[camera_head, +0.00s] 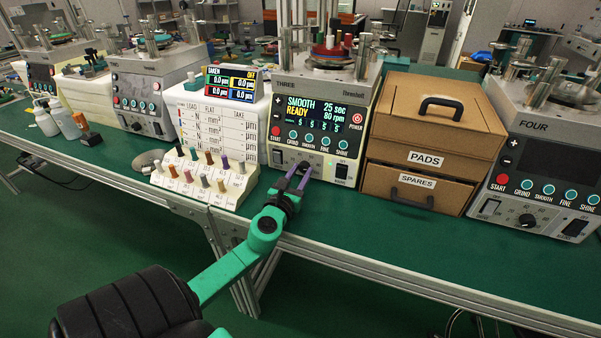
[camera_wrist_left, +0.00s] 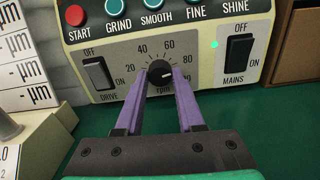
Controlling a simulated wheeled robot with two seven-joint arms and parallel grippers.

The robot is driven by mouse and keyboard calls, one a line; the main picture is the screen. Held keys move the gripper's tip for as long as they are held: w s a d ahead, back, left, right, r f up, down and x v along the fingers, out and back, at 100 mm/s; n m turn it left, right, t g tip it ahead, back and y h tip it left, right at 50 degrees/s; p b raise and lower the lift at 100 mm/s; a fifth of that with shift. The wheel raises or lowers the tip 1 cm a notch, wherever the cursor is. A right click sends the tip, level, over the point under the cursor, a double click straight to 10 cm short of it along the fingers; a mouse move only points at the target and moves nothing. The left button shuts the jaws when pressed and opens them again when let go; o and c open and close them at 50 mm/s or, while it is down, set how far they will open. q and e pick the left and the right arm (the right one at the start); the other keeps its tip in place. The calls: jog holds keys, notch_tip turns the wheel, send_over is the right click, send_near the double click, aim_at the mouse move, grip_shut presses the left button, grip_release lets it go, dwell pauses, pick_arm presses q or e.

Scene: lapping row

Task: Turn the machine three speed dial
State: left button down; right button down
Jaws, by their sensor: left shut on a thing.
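Machine three (camera_head: 312,118) stands on the green bench, its screen showing SMOOTH, READY, 25 sec and 80 rpm. Its black speed dial (camera_wrist_left: 160,74) sits low on the front panel, inside a printed rpm scale. The dial's pale mark points right, close to the 80. My left gripper (camera_wrist_left: 162,84) has its two purple fingers on either side of the dial, shut on it. In the head view the left gripper (camera_head: 298,178) reaches the panel from below and partly hides the dial. My right gripper is not in view.
The DRIVE switch (camera_wrist_left: 97,74) is left of the dial and the MAINS switch (camera_wrist_left: 238,54) is right of it, with a lit green lamp between. Brown PADS and SPARES drawers (camera_head: 436,128) stand close on the right. A peg rack (camera_head: 205,178) stands close on the left.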

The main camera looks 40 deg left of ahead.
pick_arm(q)
jog(key=shift+m, duration=0.5)
jog(key=c, duration=0.5)
grip_release()
